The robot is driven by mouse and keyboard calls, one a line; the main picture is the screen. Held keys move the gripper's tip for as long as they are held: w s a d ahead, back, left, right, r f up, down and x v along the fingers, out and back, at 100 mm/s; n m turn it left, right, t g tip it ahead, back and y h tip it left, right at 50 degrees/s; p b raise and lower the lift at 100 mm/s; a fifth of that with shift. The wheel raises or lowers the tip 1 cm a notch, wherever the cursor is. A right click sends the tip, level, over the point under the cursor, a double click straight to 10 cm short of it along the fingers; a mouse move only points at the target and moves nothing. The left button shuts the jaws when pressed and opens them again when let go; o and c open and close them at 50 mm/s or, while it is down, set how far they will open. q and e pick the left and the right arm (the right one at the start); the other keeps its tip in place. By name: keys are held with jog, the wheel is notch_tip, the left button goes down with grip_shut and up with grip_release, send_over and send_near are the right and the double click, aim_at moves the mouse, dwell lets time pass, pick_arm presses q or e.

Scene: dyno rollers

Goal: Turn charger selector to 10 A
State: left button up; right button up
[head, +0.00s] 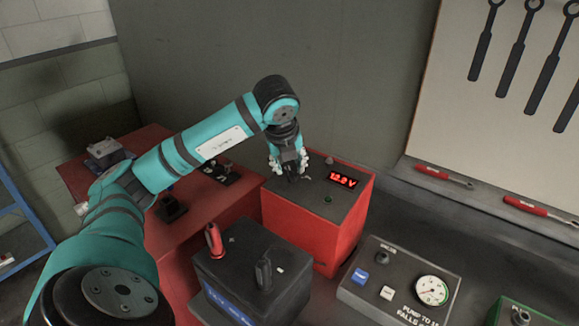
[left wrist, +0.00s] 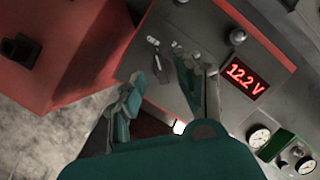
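The charger (head: 318,232) is a red box with a dark top panel and a lit red display (head: 343,180). My left gripper (head: 289,177) is over the left part of the charger's top in the head view. In the left wrist view its fingers (left wrist: 172,92) are spread apart, with a small dark selector knob (left wrist: 160,70) showing in the gap between them. Contact with the knob cannot be told. Pale marks lie beside the knob; their text is unreadable. My right gripper is not in view.
A black battery (head: 240,280) with a red and a black post stands in front of the charger. A grey gauge box (head: 395,285) is at the right. A red cabinet (head: 205,215) is at the left. Red-handled tools (head: 440,176) lie along the wall.

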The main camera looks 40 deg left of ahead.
aim_at(291, 174)
pick_arm(q)
jog(key=shift+x, duration=1.05)
jog(key=shift+w+a+f, duration=0.1)
jog(key=shift+w+f, duration=0.05)
jog(key=shift+f, duration=0.15)
jog(key=shift+c, duration=0.6)
grip_shut()
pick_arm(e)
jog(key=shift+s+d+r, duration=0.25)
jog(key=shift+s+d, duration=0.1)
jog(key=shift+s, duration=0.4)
